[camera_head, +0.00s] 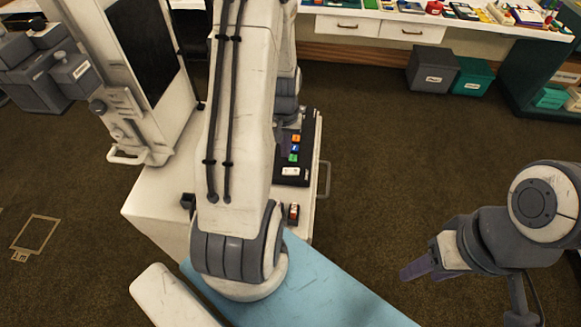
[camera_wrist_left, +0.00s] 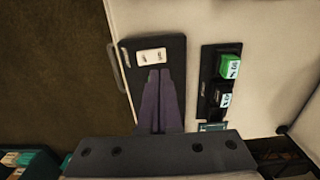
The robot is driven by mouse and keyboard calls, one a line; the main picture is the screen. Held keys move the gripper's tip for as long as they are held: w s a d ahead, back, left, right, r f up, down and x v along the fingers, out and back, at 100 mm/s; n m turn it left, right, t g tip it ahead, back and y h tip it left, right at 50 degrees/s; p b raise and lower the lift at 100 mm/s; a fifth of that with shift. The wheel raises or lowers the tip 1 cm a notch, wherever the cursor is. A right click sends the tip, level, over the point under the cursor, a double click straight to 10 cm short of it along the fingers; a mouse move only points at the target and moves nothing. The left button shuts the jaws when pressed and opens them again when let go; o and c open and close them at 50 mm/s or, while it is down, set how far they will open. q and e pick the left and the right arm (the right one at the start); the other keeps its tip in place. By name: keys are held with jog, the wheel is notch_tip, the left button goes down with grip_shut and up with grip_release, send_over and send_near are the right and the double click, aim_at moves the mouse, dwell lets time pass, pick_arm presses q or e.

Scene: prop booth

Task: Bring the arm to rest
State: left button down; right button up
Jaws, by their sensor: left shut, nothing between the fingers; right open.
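My left arm (camera_head: 240,110) reaches forward over a white cart (camera_head: 160,195) in the head view. In the left wrist view my left gripper (camera_wrist_left: 160,73) has its two purple fingers together, with nothing between them. The fingers point over a black tray (camera_wrist_left: 128,60) that carries a white piece (camera_wrist_left: 151,56); whether they touch it I cannot tell. My right gripper (camera_head: 416,268) is at the right in the head view, open and empty above the brown floor, away from the cart.
The black tray (camera_head: 304,179) holds coloured pieces beside my left arm. A second black holder (camera_wrist_left: 207,108) has a green block (camera_wrist_left: 229,66) and a white-topped block (camera_wrist_left: 224,99). A white framed panel (camera_head: 180,95) stands left.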

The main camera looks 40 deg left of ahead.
dwell(0.5)
pick_arm(q)
jog(key=s+d+r+m, duration=0.1)
jog(key=d+r+m, duration=0.4)
jog(key=d, duration=0.5)
jog(key=s+d+r+m, duration=0.1)
jog(key=d+r+m, duration=0.1)
jog(key=d+r, duration=0.65)
jog(key=s+d+r+m, duration=0.2)
jog(key=s+d+m, duration=0.1)
jog(key=s+d, duration=0.3)
jog(key=s+d+r+m+h, duration=0.1)
jog(key=s+d+m, duration=0.2)
jog(key=s+d, duration=0.3)
jog(key=shift+s+d+r+m, duration=0.2)
jog(key=shift+s+r+m, duration=0.2)
jog(key=shift+s, duration=0.75)
